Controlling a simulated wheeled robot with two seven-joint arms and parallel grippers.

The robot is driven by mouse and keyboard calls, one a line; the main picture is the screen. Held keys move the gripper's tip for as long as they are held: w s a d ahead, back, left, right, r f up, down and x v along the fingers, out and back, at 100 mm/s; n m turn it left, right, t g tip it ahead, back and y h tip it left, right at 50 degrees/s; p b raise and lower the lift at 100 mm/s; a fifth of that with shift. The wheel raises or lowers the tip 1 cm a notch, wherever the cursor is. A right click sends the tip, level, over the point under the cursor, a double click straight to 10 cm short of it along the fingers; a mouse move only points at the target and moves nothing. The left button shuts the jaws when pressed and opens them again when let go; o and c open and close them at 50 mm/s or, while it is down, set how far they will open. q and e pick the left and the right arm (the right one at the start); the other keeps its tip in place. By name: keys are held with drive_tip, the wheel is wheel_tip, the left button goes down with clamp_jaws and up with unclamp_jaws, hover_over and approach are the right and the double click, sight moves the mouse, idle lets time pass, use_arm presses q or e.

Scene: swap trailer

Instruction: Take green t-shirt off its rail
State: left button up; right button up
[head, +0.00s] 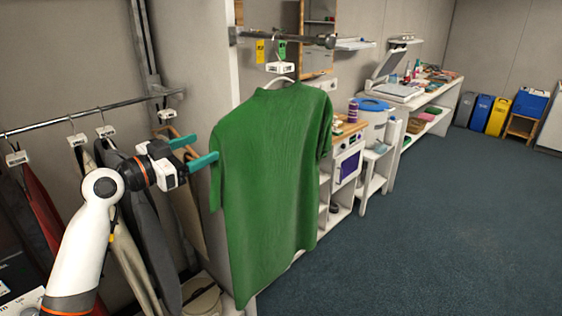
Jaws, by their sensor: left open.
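The green t-shirt (266,180) hangs on a white hanger (281,80) in the middle of the head view. Its hanger hangs below a short dark rail (290,38) with a white tag block (279,67) at the hook. My left gripper (199,151) is at the shirt's left side, near the sleeve, with its two teal fingers apart. The lower finger's tip is at the sleeve edge; I cannot tell whether it touches. Nothing is between the fingers. My right gripper is not in view.
A lower rail (80,120) at the left holds several garments on hangers, close to my left arm. Behind the shirt are a toy kitchen (347,160) and a long white shelf (440,95). The blue carpet (430,220) at the right is clear.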

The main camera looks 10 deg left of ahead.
sight(224, 145)
use_arm(q)
drive_tip(key=shift+p+x, duration=0.3)
drive_tip(key=shift+x, duration=0.8)
drive_tip(key=p+x, duration=0.1)
drive_tip(key=x, duration=0.1)
drive_tip(key=f+p+x, duration=0.1)
drive_tip(key=p+x, duration=0.1)
drive_tip(key=shift+w+d, duration=0.2)
drive_tip(key=shift+d, duration=0.15)
drive_tip(key=shift+w+d+f, duration=0.2)
drive_tip(key=shift+w+d, duration=0.05)
drive_tip(key=shift+w, duration=0.05)
drive_tip(key=shift+a, duration=0.1)
drive_tip(key=shift+c, duration=0.2)
drive_tip(key=c, duration=0.3)
clamp_jaws()
